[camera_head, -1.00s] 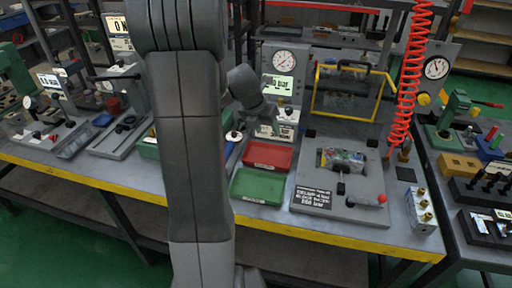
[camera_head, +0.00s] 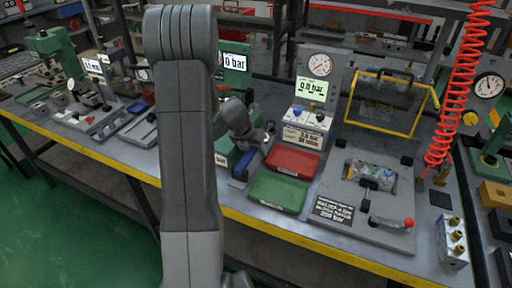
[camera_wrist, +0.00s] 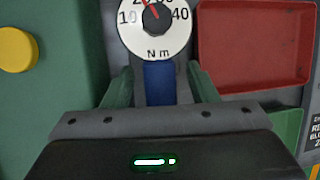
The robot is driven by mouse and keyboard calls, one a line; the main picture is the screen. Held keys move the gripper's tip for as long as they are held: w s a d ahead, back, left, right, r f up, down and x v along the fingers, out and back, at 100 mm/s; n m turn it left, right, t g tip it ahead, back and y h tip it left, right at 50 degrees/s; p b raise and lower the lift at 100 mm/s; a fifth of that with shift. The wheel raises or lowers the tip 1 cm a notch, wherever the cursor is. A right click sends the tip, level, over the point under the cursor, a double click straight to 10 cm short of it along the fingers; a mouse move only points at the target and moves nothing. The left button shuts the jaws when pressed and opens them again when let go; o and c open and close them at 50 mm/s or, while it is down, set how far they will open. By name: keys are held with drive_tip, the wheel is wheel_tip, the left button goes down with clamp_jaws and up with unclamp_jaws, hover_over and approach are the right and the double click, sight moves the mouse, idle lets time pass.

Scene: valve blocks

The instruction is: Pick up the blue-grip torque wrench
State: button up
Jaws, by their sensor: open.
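The torque wrench shows in the wrist view as a round white dial (camera_wrist: 154,27) marked in N m with a blue grip (camera_wrist: 159,82) below it. The blue grip also shows in the head view (camera_head: 243,164), left of the trays. My gripper (camera_wrist: 160,78) is open, with one finger on each side of the blue grip; whether they touch it I cannot tell. The grip's lower end is hidden behind my gripper body. In the head view my gripper (camera_head: 246,132) is partly hidden by my arm and is just above the blue grip.
A red tray (camera_head: 293,161) and a green tray (camera_head: 277,192) lie close to the right. A green block with a yellow knob (camera_wrist: 17,50) stands close on the left. A gauge stand (camera_head: 317,88) is behind, and a fixture plate (camera_head: 335,225) with a red-tipped lever is further right.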

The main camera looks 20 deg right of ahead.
drive_tip(key=shift+r, duration=0.1)
clamp_jaws()
